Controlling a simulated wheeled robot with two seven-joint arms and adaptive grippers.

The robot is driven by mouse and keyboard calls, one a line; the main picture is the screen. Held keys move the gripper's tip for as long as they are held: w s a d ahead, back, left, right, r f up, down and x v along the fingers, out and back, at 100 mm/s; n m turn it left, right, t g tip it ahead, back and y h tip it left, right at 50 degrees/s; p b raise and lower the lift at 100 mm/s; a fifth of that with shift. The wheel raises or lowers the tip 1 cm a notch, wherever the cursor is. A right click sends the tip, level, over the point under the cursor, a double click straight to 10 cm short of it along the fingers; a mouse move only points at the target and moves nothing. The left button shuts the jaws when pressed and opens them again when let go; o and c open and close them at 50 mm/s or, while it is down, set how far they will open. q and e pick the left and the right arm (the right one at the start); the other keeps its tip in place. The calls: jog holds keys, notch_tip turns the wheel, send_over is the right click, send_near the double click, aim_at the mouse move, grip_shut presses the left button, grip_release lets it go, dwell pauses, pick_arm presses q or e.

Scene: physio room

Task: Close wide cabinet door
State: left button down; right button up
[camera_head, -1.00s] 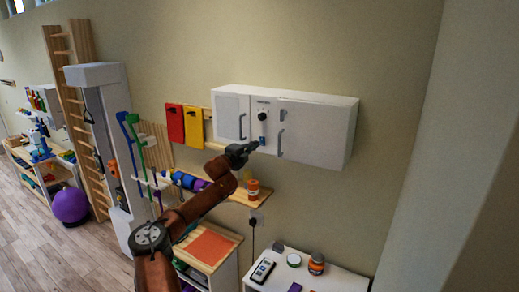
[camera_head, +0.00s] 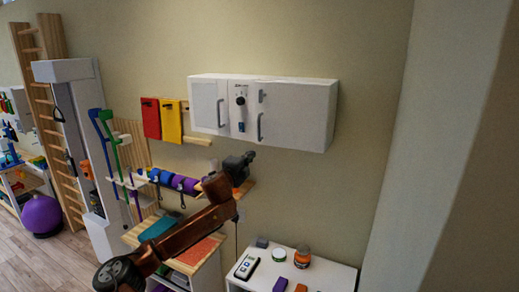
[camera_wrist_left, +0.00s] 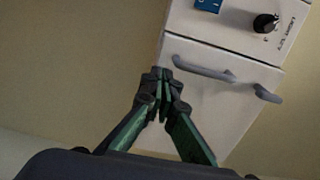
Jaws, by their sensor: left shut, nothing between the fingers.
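A white wall cabinet (camera_head: 210,80) hangs on the beige wall. Its wide door (camera_head: 296,116) is on the right and looks about flush with the front; a small gap cannot be ruled out. The door has a long grey handle (camera_head: 260,127) and a small grey catch (camera_head: 262,96) near its left edge. My left gripper (camera_head: 249,156) is just below the cabinet's lower edge in the head view. In the left wrist view its fingers (camera_wrist_left: 163,80) are shut and empty, in front of the wide door (camera_wrist_left: 215,108), beside the long handle (camera_wrist_left: 205,69). Contact cannot be told. My right gripper is not visible.
A dark knob (camera_head: 240,101) and a blue item are on the middle panel. A white table (camera_head: 335,273) with jars stands lower right. Red and yellow folders (camera_head: 151,118) hang at the left.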

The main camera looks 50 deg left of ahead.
pick_arm(q)
jog(key=p, duration=0.2)
send_near(262, 144)
jog(key=x, duration=0.3)
jog(key=shift+p+x, duration=0.4)
jog(key=shift+x, duration=1.15)
jog(key=shift+w+a+f, duration=0.15)
jog(key=shift+w+a, duration=0.05)
jog(key=shift+w, duration=0.15)
